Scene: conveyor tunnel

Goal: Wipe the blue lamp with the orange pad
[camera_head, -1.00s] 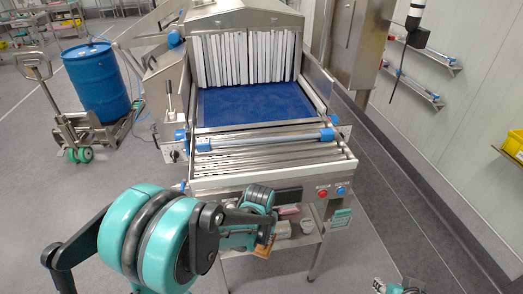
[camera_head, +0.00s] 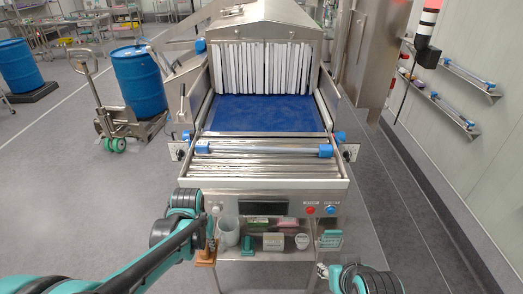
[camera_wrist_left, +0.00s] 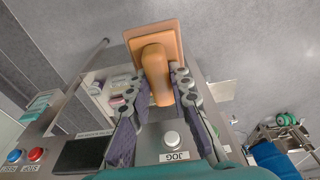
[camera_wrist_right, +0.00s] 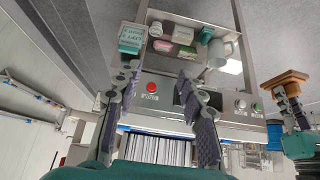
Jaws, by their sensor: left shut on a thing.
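The blue lamp (camera_head: 331,209) is a small round dome on the front panel of the conveyor machine, right of a red one. It also shows at the left edge of the left wrist view (camera_wrist_left: 14,156). My left gripper (camera_head: 208,243) is shut on the orange pad (camera_wrist_left: 153,42), a square plate with a thick handle. The pad hangs in front of the panel's left end, well left of the lamp and apart from it. It also shows in the right wrist view (camera_wrist_right: 284,82). My right gripper (camera_wrist_right: 158,75) is open and empty, low in front of the panel's right side.
The red lamp (camera_head: 310,209) sits close beside the blue one. A dark display (camera_head: 263,208) lies between the lamps and the left buttons. A shelf (camera_head: 262,256) below holds a jug and small boxes. A blue drum (camera_head: 137,80) on a pallet truck stands left.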

